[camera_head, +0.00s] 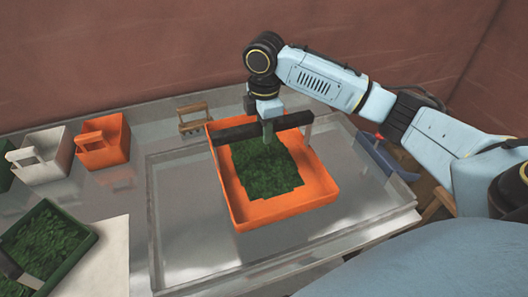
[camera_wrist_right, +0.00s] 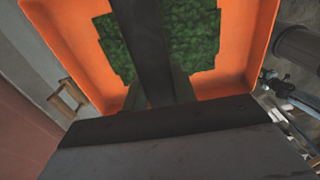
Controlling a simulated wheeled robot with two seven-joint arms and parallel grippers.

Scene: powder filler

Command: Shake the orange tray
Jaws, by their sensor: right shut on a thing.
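The orange tray (camera_head: 305,207) is in the middle of the head view, over the framed metal surface. It holds a heap of green powder or leafy bits (camera_head: 262,172). A dark bar (camera_head: 232,130) spans the tray's far part. My right gripper (camera_head: 268,132) comes down from above and is shut on this bar. In the right wrist view the orange tray (camera_wrist_right: 62,45) surrounds the green heap (camera_wrist_right: 190,40), with dark gripper parts in front. I cannot tell whether the tray touches the surface below. My left gripper does not show.
The framed metal surface (camera_head: 180,215) has free room around the tray. A white scoop box (camera_head: 40,160) and a small orange scoop box (camera_head: 105,148) stand at left. A green tray (camera_head: 78,238) with green filling is at lower left. A wooden-handled tool (camera_head: 194,122) lies behind.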

